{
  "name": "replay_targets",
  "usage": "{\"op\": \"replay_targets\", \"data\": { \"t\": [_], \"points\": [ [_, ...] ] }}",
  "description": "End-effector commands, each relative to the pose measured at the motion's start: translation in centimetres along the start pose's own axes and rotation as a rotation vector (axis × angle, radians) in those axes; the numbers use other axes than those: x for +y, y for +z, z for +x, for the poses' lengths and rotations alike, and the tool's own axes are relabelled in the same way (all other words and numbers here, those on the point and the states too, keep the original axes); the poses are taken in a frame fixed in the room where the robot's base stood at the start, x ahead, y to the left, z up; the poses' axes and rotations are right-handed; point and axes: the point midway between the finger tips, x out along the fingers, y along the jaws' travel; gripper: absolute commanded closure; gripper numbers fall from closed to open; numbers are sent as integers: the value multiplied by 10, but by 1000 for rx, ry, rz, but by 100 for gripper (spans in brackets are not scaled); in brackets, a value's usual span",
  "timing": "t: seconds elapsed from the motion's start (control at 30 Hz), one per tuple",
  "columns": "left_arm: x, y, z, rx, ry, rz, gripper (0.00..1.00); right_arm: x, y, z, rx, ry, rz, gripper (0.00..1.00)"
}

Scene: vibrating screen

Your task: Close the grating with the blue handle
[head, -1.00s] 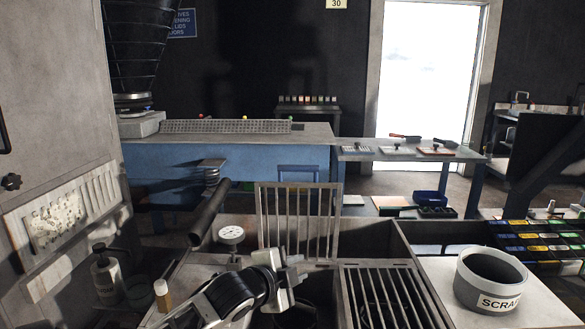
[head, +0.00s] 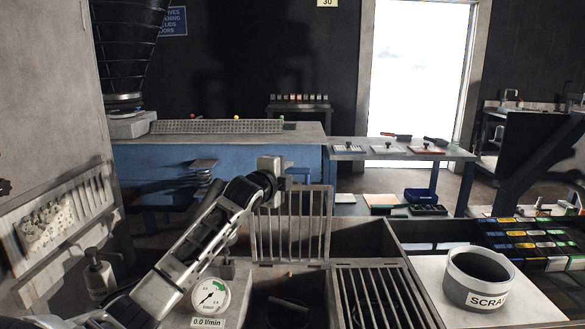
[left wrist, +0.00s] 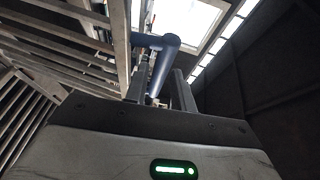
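The grating (head: 292,225) with vertical grey bars stands upright, hinged at the back of an open dark well (head: 285,297). Its blue handle (head: 302,170) is at the top edge, partly hidden by my left gripper (head: 279,170). In the left wrist view the blue handle (left wrist: 158,62) passes between the two fingers of the left gripper (left wrist: 158,90), which look apart, with gaps beside the handle. The grating's bars (left wrist: 70,50) show at the upper left there. My right gripper is not in view.
A second grating (head: 378,297) lies flat to the right of the well. A scrap bin (head: 478,278) stands on a pale top at the right. A gauge (head: 210,296) is left of the well. A long blue bench (head: 150,160) stands behind.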

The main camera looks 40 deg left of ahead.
Motion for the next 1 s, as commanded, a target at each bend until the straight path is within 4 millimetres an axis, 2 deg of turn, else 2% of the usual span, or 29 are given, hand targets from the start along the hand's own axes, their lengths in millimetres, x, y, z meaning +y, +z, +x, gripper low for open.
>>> {"op": "replay_targets", "data": {
  "t": [0.1,0.3,0.67,0.77,0.8,1.0],
  "points": [
    [-1,-1,20,0,0,-4,75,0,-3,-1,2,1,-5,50],
    [0,-1,37,1,0,-2,75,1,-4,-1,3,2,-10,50],
    [0,-1,41,1,0,0,75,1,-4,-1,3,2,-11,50],
    [0,-1,41,1,0,0,97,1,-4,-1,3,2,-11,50],
    [0,-1,41,1,0,-1,100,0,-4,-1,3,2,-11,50],
    [2,-3,40,4,-4,2,100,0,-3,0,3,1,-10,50]
  ]
}}
